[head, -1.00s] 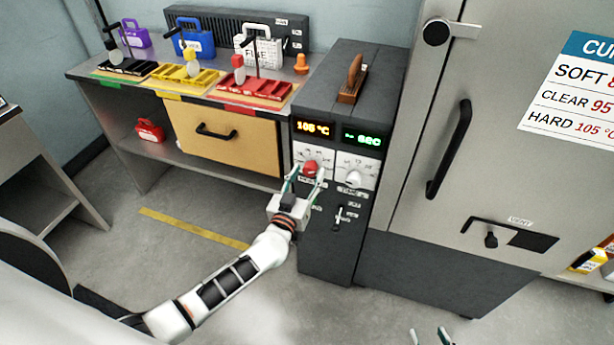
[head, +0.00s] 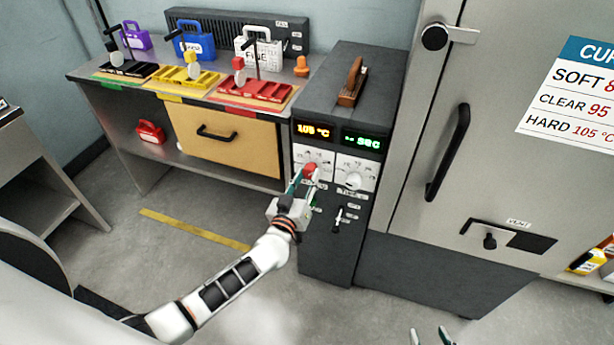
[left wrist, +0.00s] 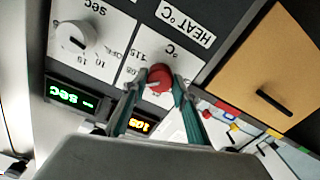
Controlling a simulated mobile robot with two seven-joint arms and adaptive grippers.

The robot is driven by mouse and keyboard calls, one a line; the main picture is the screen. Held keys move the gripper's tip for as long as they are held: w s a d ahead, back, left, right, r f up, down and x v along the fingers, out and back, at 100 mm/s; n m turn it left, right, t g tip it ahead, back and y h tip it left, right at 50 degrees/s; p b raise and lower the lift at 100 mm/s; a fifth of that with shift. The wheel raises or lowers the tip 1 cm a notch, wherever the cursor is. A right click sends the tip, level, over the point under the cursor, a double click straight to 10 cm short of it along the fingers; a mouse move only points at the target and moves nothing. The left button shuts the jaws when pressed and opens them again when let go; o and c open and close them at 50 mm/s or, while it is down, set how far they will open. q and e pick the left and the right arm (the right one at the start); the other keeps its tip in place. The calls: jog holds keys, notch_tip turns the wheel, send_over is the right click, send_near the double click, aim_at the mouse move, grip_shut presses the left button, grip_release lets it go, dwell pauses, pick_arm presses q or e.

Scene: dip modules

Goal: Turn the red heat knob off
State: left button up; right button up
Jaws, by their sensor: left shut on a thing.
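The red heat knob (head: 311,171) sits on the white dial plate below the orange display (head: 313,130), which reads 105 °C. My left gripper (head: 306,174) is at the knob, its fingers closed in on it. In the left wrist view the red knob (left wrist: 159,77) is between the two green fingertips (left wrist: 160,88). The scale under the knob is partly covered by the fingers. My right gripper (head: 430,337) shows only as two fingertips at the bottom edge, spread apart with nothing seen between them.
A white time knob (head: 352,178) is just right of the heat knob, under a green display (head: 361,140). A small switch (head: 338,216) is below. The large oven door with its black handle (head: 448,150) stands to the right. A bench with colored trays (head: 255,92) is at left.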

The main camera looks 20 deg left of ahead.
pick_arm(q)
jog(key=n, duration=0.3)
jog(key=shift+n+p, duration=0.35)
jog(key=shift+n, duration=0.05)
jog(key=n, duration=0.3)
jog(key=shift+n, duration=0.3)
jog(key=n, duration=0.3)
jog(key=shift+n, duration=0.3)
jog(key=n, duration=0.3)
jog(key=shift+f+n+b, duration=0.1)
jog(key=shift+n+b, duration=0.2)
jog(key=n, duration=0.3)
jog(key=shift+n+b, duration=0.3)
jog(key=shift+b, duration=0.1)
jog(key=n+b, duration=0.1)
jog(key=n, duration=0.2)
jog(key=shift+n, duration=0.4)
jog(key=n+b, duration=0.1)
jog(key=n, duration=0.3)
jog(key=shift+n+b, duration=0.75)
jog(key=shift+n, duration=0.95)
